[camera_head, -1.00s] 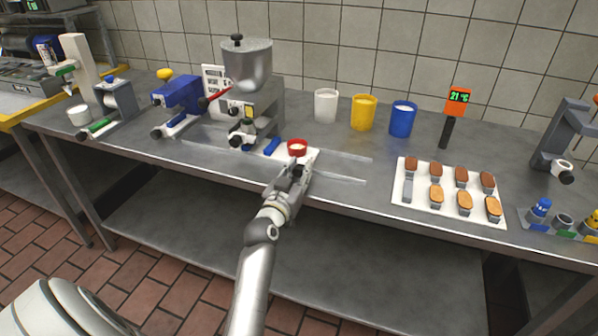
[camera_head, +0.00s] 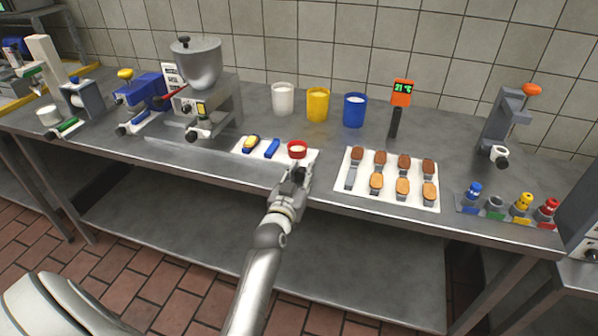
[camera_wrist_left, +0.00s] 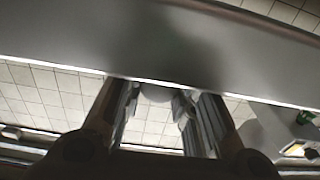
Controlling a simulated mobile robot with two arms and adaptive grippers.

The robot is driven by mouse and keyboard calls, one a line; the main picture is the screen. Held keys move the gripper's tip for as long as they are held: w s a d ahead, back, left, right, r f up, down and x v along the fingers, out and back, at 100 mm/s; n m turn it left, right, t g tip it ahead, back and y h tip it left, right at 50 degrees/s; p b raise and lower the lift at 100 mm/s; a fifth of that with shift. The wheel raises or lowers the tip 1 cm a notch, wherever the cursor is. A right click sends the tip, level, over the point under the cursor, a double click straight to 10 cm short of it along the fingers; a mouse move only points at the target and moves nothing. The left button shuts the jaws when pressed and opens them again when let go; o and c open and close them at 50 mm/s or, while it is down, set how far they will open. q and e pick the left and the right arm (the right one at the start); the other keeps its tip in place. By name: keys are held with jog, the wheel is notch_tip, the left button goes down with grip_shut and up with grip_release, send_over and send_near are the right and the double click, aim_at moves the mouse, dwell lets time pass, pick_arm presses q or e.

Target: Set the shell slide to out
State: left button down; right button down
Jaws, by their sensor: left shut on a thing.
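The shell slide appears to be the white plate (camera_head: 243,152) on the bench, right of the machine with the steel hopper (camera_head: 197,64). It bears a red ring-shaped cup (camera_head: 297,149) at its right end, a blue block (camera_head: 272,148) and a yellow-and-blue piece (camera_head: 250,142). My left gripper (camera_head: 297,173) is at the plate's front right edge, just below the red cup, shut on the slide; the gripped part is mostly hidden by the fingers. In the left wrist view the fingers (camera_wrist_left: 160,97) flank a pale rounded part. My right gripper is not in view.
A white tray (camera_head: 345,186) with several brown and tan topped pieces lies close to the right. White (camera_head: 283,99), yellow (camera_head: 317,105) and blue (camera_head: 354,110) cups stand behind. A thermometer stand (camera_head: 394,122) and coloured bottles (camera_head: 521,205) are further right.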

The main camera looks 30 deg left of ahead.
pick_arm(q)
jog(key=c, duration=1.1)
grip_release()
jog(key=shift+d, duration=0.35)
jog(key=shift+s+a, duration=0.1)
jog(key=shift+s, duration=0.05)
jog(key=v, duration=1.1)
jog(key=shift+s, duration=0.3)
jog(key=shift+f, duration=0.1)
